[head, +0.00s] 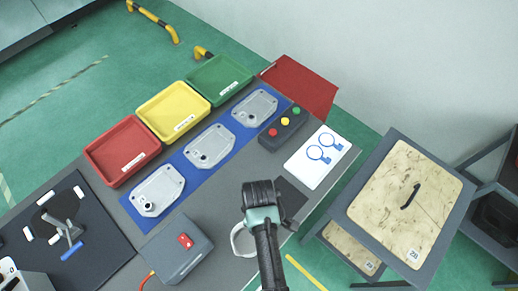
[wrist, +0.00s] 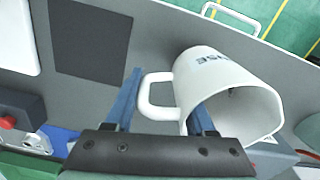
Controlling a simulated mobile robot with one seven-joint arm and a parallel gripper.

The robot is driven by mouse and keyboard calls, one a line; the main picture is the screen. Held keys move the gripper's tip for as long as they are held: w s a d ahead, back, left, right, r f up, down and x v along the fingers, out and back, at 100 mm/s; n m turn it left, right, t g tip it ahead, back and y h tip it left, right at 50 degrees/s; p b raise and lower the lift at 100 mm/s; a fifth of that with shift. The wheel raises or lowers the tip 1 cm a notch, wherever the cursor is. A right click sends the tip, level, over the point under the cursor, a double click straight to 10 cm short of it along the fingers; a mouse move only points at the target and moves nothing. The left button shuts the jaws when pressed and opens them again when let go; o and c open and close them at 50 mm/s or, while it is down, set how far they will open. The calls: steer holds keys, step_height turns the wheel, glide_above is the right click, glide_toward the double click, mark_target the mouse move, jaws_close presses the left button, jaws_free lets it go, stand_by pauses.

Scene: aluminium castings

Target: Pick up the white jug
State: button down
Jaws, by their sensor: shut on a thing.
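The white jug (wrist: 222,72) fills the right of the wrist view, with dark lettering on its side and its open mouth facing the lower right. Its handle points left. My gripper (wrist: 166,92) has one blue finger left of the handle and the other at the jug's near side, with the handle between them. It is shut on the jug; the exact contact is hard to see. In the head view the jug (head: 241,240) shows at the grey table's front edge, partly hidden by my arm. I cannot tell whether it is clear of the table.
A dark square mat (head: 291,195) and a white card with blue rings (head: 318,157) lie beyond the jug. A grey box with a red button (head: 176,249) stands to its left. Castings on a blue strip and coloured trays (head: 121,150) lie further back. A wooden-topped stand (head: 406,200) is at right.

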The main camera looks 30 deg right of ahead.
steer(key=shift+r+b, duration=0.3)
steer(key=shift+r, duration=3.25)
